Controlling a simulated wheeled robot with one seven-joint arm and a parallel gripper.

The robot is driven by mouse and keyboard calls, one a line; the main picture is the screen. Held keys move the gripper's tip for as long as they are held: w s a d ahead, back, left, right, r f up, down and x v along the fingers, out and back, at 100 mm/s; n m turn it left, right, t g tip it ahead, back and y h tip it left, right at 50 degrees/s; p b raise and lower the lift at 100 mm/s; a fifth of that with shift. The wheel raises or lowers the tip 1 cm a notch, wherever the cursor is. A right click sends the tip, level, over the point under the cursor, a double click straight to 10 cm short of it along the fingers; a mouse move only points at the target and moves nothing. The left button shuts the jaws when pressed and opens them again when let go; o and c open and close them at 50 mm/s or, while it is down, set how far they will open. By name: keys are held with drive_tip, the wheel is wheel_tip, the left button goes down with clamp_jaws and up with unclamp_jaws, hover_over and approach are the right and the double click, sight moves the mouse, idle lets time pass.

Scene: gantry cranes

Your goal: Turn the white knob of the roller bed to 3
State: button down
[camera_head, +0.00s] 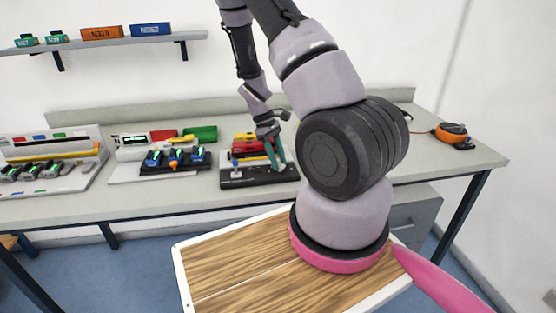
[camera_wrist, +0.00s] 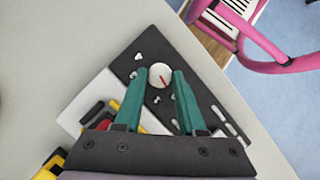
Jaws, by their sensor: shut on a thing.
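The white knob (camera_wrist: 161,76) sits on the black panel of the roller bed (camera_wrist: 195,75) and carries a red pointer line. In the wrist view the line points toward the lower right. My gripper (camera_wrist: 156,79) has its two teal fingers on either side of the knob and is shut on it. White marks lie on the panel around the knob, too small to read. In the camera_head view my gripper (camera_head: 275,156) reaches down to the roller bed (camera_head: 262,177) on the bench, and the knob is hidden there.
Red and yellow parts (camera_head: 244,142) stand behind the black panel. A unit with blue and orange levers (camera_head: 176,160) and another with several black-green pieces (camera_head: 45,172) stand to the left on the bench. An orange round device (camera_head: 453,134) lies at the right. A shelf (camera_head: 100,43) holds labelled blocks.

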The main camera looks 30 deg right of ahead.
drive_tip(key=m, duration=0.2)
drive_tip(key=m+y, duration=0.1)
drive_tip(key=m, duration=0.1)
drive_tip(key=m+y, duration=0.1)
drive_tip(key=m, duration=0.1)
drive_tip(key=shift+w+d, duration=0.1)
drive_tip(key=shift+d, duration=0.15)
drive_tip(key=m+y, duration=0.1)
drive_tip(key=m, duration=0.1)
drive_tip(key=m+y, duration=0.1)
drive_tip(key=m, duration=0.2)
drive_tip(key=shift+d+m, duration=0.2)
drive_tip(key=shift+m, duration=0.1)
drive_tip(key=m, duration=0.2)
drive_tip(key=m+t+y, duration=0.1)
drive_tip(key=m, duration=0.1)
drive_tip(key=m+t+y, duration=0.1)
drive_tip(key=m, duration=0.1)
drive_tip(key=shift+s+d, duration=0.2)
drive_tip(key=shift+s, duration=0.05)
drive_tip(key=m+t, duration=0.1)
drive_tip(key=m, duration=0.2)
drive_tip(key=m+t, duration=0.1)
drive_tip(key=m, duration=0.1)
drive_tip(key=shift+s+m, duration=0.2)
drive_tip(key=shift+m, duration=0.2)
drive_tip(key=c, duration=0.5)
unclamp_jaws()
drive_tip(key=shift+y, duration=0.3)
drive_tip(key=v, duration=1.1)
